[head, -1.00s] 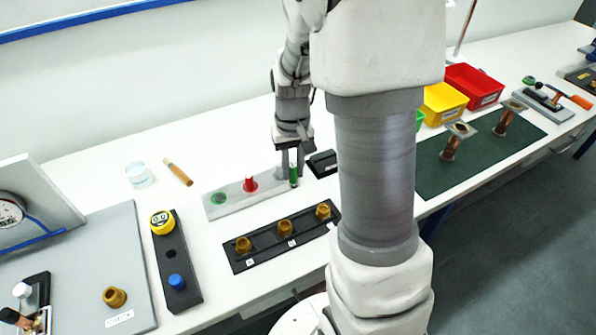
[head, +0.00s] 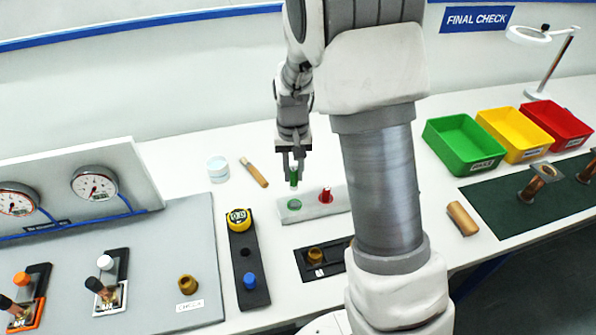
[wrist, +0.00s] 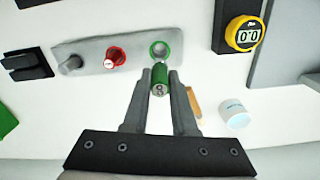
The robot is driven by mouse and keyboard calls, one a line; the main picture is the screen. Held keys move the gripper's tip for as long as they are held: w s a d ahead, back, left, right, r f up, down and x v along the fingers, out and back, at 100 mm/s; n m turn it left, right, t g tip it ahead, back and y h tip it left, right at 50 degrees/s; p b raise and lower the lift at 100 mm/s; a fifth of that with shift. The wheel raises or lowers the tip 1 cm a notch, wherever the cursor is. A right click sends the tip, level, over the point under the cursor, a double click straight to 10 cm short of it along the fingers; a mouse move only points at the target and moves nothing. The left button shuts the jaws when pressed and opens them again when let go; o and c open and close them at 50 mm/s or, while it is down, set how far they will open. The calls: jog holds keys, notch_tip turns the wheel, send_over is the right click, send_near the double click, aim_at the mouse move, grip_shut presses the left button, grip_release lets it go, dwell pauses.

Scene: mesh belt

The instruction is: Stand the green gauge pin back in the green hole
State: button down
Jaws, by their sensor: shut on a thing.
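My gripper (head: 294,170) is shut on the green gauge pin (head: 294,181), which hangs roughly upright from the fingers. In the wrist view the pin (wrist: 160,83) sits between both fingertips, its top end towards the camera. The green-ringed hole (head: 294,205) is at the left end of a pale grey block (head: 318,208) and looks empty. In the wrist view the hole (wrist: 159,50) lies just beyond the pin, with a visible offset between them. The pin appears above and behind the hole; its exact height is unclear.
A red pin (head: 326,195) stands in the block beside the green hole; a grey pin (wrist: 71,63) stands further along. A yellow dial gauge (head: 239,219) stands to the left. A wooden-handled tool (head: 255,173) and a white tub (head: 217,169) lie behind.

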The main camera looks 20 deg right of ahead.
aim_at(294, 188)
jog(key=shift+f, duration=0.1)
jog(key=shift+f+b, duration=2.2)
jog(key=shift+f, duration=0.6)
jog(key=shift+f+b, duration=1.5)
jog(key=shift+f, duration=0.45)
jog(key=c, duration=0.6)
grip_release()
jog(key=shift+c, duration=0.2)
notch_tip(294, 188, up, 17)
jog(key=shift+f+p, duration=0.1)
jog(key=shift+p, duration=0.4)
jog(key=shift+r, duration=0.35)
jog(key=shift+s, duration=0.1)
